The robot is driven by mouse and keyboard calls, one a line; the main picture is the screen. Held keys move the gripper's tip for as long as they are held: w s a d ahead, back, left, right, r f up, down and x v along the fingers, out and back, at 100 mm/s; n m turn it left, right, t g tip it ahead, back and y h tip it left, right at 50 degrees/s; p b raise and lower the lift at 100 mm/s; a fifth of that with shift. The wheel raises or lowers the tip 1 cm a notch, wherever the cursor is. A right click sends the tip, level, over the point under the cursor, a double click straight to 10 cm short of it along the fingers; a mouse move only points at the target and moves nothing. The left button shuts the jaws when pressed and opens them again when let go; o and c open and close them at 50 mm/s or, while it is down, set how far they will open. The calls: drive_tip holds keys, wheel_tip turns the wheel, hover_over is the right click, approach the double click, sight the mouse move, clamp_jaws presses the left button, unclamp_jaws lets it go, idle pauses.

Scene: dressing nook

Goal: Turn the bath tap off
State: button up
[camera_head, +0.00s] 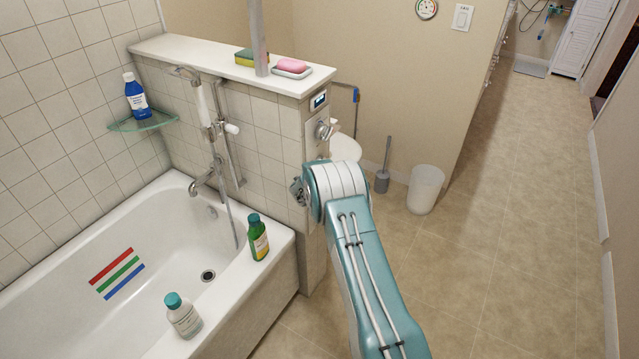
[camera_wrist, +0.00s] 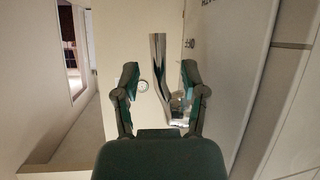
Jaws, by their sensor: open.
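The bath tap's curved spout (camera_head: 206,178) sticks out from the tiled wall over the tub. Chrome fittings and a shower hose are above it. A round chrome knob (camera_head: 325,130) sits on a plate at the end of the half wall, below a small display (camera_head: 318,101). My gripper (camera_wrist: 160,74) is open in the wrist view. A tall, shiny chrome piece (camera_wrist: 159,55) shows between its fingers; I cannot tell whether it is touched. In the head view my gripper is mostly hidden behind my arm, beside the half wall's end. I cannot tell if water is running.
The tub (camera_head: 60,272) has a green bottle (camera_head: 258,238) and a white bottle (camera_head: 183,316) on its rim. A ledge (camera_head: 190,52) holds a pink soap (camera_head: 293,65) and a sponge. A bin (camera_head: 425,190) stands on the floor; the floor to the right is clear.

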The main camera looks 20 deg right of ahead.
drive_tip(key=v, duration=0.9)
drive_tip(key=shift+a, duration=0.3)
drive_tip(key=shift+s, duration=0.1)
drive_tip(key=s+d+r+g, duration=0.1)
drive_tip(key=s+r+g, duration=0.1)
drive_tip(key=s+r, duration=0.75)
drive_tip(key=s+r+g, duration=0.2)
drive_tip(key=s+r, duration=0.5)
drive_tip(key=r, duration=0.5)
drive_tip(key=s+a+r+n+y, duration=0.2)
drive_tip(key=s+a, duration=0.2)
drive_tip(key=s, duration=0.5)
drive_tip(key=s+a+r+n+y, duration=0.1)
drive_tip(key=s+a+n+y, duration=0.2)
drive_tip(key=s, duration=0.6)
drive_tip(key=s+a+r+n+y, duration=0.2)
drive_tip(key=s+a, duration=0.3)
drive_tip(key=s, duration=0.4)
drive_tip(key=shift+s+a+r+n+t+y, duration=0.2)
drive_tip(key=shift+s+r+n+t+y, duration=0.15)
drive_tip(key=shift+y, duration=0.35)
